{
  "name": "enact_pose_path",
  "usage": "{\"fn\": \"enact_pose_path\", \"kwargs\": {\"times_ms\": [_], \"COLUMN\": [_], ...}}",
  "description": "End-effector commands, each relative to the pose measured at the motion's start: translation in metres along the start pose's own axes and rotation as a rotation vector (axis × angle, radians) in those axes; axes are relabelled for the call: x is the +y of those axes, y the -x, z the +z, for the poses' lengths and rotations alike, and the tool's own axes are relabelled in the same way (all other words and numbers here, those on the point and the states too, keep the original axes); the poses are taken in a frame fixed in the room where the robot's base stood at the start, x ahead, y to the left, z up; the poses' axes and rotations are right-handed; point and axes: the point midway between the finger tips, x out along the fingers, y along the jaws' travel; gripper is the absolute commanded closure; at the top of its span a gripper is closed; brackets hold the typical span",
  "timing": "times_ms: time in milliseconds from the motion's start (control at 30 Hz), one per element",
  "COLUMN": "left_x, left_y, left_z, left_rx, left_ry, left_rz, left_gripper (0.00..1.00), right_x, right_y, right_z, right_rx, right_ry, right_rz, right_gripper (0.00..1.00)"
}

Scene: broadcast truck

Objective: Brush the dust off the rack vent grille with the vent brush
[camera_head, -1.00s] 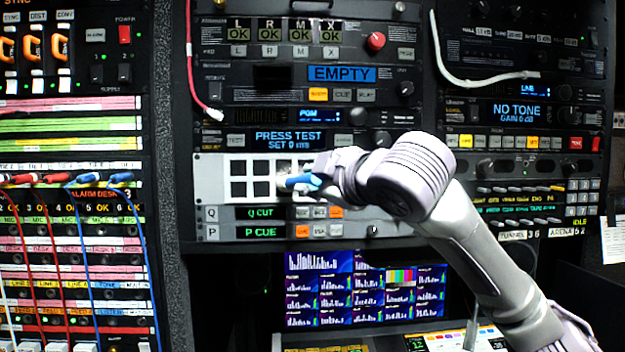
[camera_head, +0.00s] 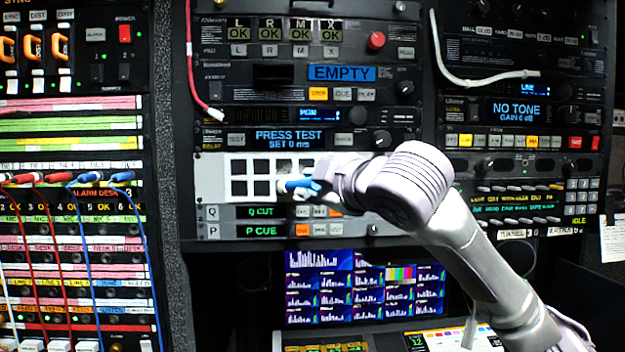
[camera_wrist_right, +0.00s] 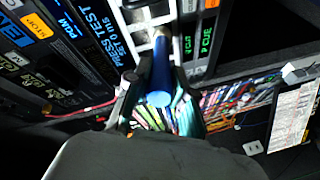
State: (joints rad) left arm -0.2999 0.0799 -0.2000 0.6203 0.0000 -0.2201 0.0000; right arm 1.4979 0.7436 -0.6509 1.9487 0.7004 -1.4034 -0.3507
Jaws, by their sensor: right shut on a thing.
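The rack vent grille (camera_head: 210,178) is a white panel with dark square openings in the middle rack. Its right part is hidden behind my right gripper (camera_head: 322,178). That gripper is shut on the vent brush (camera_head: 300,184), whose blue handle points left with a pale tip at the grille face. In the right wrist view, the blue brush handle (camera_wrist_right: 160,75) lies between the two dark fingers and its far end reaches the grille (camera_wrist_right: 135,15). Whether the bristles touch the grille, and how much dust is there, I cannot tell. My left gripper is not in view.
Above the grille is the PRESS TEST unit (camera_head: 285,138); below are the Q CUT and P CUE rows (camera_head: 262,212) with buttons. A patch bay with red and blue cables (camera_head: 70,180) stands left. A monitor (camera_head: 320,290) is below, and a white cable (camera_head: 470,80) hangs upper right.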

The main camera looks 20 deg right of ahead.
Motion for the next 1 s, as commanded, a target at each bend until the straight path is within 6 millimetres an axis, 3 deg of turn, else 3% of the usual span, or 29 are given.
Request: {"fn": "enact_pose_path", "kwargs": {"times_ms": [600, 1000], "left_x": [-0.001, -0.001], "left_y": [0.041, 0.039], "left_z": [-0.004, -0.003], "left_rx": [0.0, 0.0], "left_ry": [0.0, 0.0], "left_rz": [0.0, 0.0], "left_gripper": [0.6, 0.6], "right_x": [0.036, 0.043], "right_y": [0.006, 0.013], "right_z": [-0.02, -0.002], "right_rx": [-0.002, -0.003], "right_ry": [-0.001, -0.001], "right_rz": [0.002, 0.002], "right_gripper": [1.0, 1.0]}}
